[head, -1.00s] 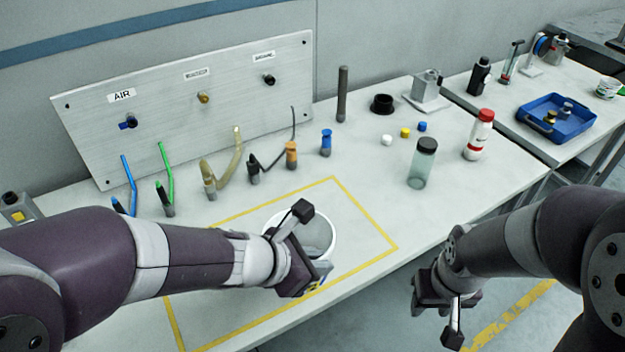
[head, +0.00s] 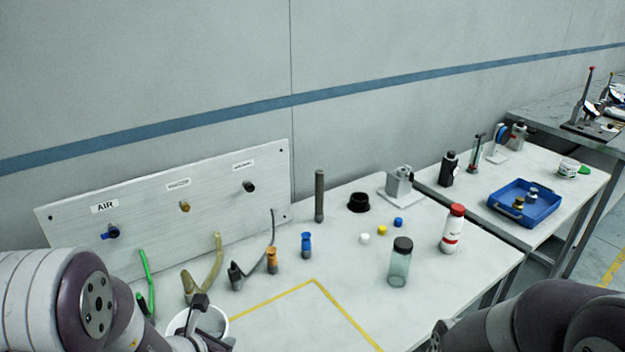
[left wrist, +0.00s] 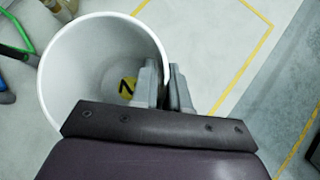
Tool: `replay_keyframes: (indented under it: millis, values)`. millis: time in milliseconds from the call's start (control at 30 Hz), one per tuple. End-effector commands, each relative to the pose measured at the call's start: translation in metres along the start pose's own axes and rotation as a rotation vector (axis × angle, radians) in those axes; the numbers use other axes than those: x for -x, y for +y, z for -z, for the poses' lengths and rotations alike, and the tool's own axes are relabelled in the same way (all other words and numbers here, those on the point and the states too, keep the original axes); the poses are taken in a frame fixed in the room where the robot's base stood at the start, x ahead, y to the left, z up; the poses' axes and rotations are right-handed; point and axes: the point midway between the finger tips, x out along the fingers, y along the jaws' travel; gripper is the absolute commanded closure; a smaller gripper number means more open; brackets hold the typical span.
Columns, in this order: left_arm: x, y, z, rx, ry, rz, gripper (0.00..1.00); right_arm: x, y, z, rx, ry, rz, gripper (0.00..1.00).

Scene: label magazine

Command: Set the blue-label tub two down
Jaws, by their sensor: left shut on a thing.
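A white round tub (head: 183,319) is at the bottom left of the head view, partly cut off by the frame. In the left wrist view the open tub (left wrist: 75,75) shows its inside, with a yellow round mark (left wrist: 128,87) bearing a dark 2-like sign low in it. My left gripper (left wrist: 165,80) is shut on the tub's wall, one finger inside and one outside; in the head view the gripper (head: 214,341) is at the bottom edge. No blue label shows on the visible side. Whether the tub touches the bench is unclear. My right gripper is out of view.
A yellow outline (head: 345,309) marks the bench; its inside right of the tub is clear. Hoses (head: 148,285) and fittings (head: 272,260) stand behind. A clear jar (head: 399,266), a red-capped bottle (head: 452,230) and small caps (head: 382,230) stand further right. A blue tray (head: 526,207) lies beyond.

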Motion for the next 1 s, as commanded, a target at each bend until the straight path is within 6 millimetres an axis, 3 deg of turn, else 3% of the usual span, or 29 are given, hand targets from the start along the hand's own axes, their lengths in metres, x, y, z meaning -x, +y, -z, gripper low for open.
replay_keyframes:
  millis: [133, 767, 867, 1000]
  values:
    - [0.003, 0.010, 0.004, 0.019, -0.002, -0.023, 1.00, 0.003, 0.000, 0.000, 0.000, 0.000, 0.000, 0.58]
    - [0.002, 0.009, 0.004, 0.017, 0.000, -0.019, 1.00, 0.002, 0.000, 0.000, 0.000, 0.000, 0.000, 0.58]
    - [0.000, 0.001, 0.002, -0.001, -0.001, -0.006, 1.00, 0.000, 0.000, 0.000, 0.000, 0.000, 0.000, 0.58]
    - [-0.004, -0.028, -0.020, -0.079, -0.012, 0.060, 1.00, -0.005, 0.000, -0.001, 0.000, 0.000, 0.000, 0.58]
